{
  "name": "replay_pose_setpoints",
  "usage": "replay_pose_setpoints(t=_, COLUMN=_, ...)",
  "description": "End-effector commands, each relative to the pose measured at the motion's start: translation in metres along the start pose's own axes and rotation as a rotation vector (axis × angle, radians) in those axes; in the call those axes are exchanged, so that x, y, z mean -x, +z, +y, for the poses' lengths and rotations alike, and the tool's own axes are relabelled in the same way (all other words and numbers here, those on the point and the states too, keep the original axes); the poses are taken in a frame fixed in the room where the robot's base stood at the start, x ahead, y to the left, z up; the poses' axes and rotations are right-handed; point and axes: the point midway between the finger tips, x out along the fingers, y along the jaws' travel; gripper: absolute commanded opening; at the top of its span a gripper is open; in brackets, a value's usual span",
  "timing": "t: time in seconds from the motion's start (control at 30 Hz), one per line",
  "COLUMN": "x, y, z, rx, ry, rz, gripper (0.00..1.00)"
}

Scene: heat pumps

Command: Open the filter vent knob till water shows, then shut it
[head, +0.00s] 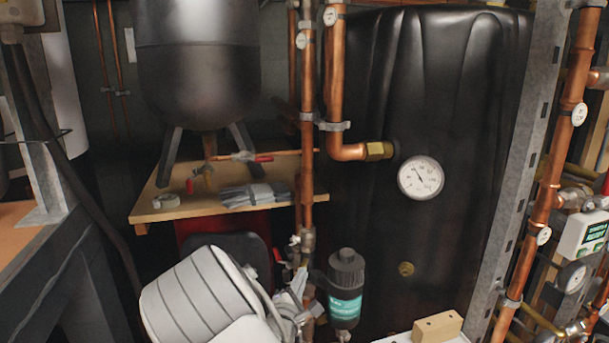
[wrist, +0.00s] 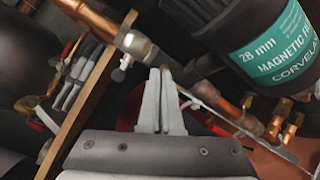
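The magnetic filter (head: 345,292) is a black upright canister with a teal label, low in the head view. My gripper (head: 303,284) is left of the filter in the head view, apart from the canister. In the wrist view the pale fingers of my gripper (wrist: 162,72) are close together, apparently shut, with nothing clearly held. No water is visible.
Copper pipes (head: 307,130) rise just left of the filter. A black tank (head: 450,120) with a dial gauge (head: 420,178) stands behind it. A wooden shelf (head: 150,212) holds gloves and tools at left. A wooden block (head: 437,327) lies at lower right.

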Motion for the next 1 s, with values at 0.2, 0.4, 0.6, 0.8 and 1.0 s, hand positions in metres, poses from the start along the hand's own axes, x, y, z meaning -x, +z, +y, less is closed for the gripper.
replay_pose_setpoints(t=0.2, x=0.002, y=-0.006, z=0.001, rx=-0.001, ry=0.001, rz=0.013, gripper=0.0)
replay_pose_setpoints(t=0.4, x=0.002, y=-0.004, z=0.002, rx=-0.001, ry=0.001, rz=0.014, gripper=0.0)
replay_pose_setpoints(t=0.6, x=0.002, y=0.002, z=0.004, rx=-0.001, ry=0.0, rz=0.011, gripper=0.0)
replay_pose_setpoints(t=0.8, x=0.018, y=0.004, z=0.004, rx=-0.001, ry=0.0, rz=0.009, gripper=0.0)
replay_pose_setpoints(t=1.0, x=0.042, y=0.004, z=0.004, rx=0.0, ry=-0.001, rz=0.007, gripper=0.0)
